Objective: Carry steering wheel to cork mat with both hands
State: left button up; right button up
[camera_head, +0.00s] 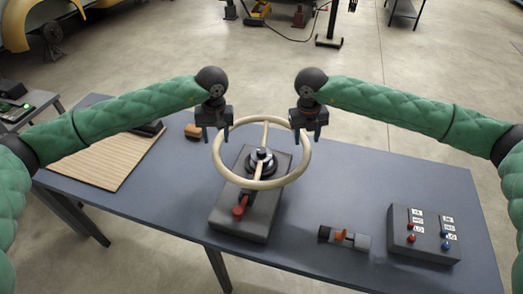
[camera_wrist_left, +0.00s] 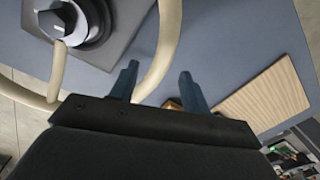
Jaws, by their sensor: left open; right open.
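A cream steering wheel (camera_head: 308,166) sits on a dark block-shaped stand (camera_head: 231,222) with a round hub and a red-knobbed lever, near the middle of the table. My left gripper (camera_head: 218,136) is open at the rim's far left. In the left wrist view the rim (camera_wrist_left: 168,40) passes close to the open fingers (camera_wrist_left: 158,85); I cannot tell if it lies between them. My right gripper (camera_head: 308,136) is open at the rim's far right. The cork mat is probably the tan, striped mat (camera_head: 100,160) at the table's left; it also shows in the left wrist view (camera_wrist_left: 265,100).
A control box (camera_head: 425,245) with red and blue switches stands at the right of the blue-grey table (camera_head: 370,190). A small brown block (camera_head: 193,131) and a dark object (camera_head: 149,129) are near the mat.

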aim_at(217, 145)
pick_arm(q)
jog(key=shift+a+f, duration=0.15)
jog(key=shift+f, duration=2.55)
pick_arm(e)
jog(key=shift+d+f, duration=0.2)
jog(key=shift+f, duration=2.55)
pick_arm(q)
jog(key=shift+c, duration=0.5)
pick_arm(e)
jog(key=shift+c, duration=0.5)
pick_arm(q)
grip_shut()
pick_arm(e)
grip_shut()
jog(key=shift+w+r, duration=0.1)
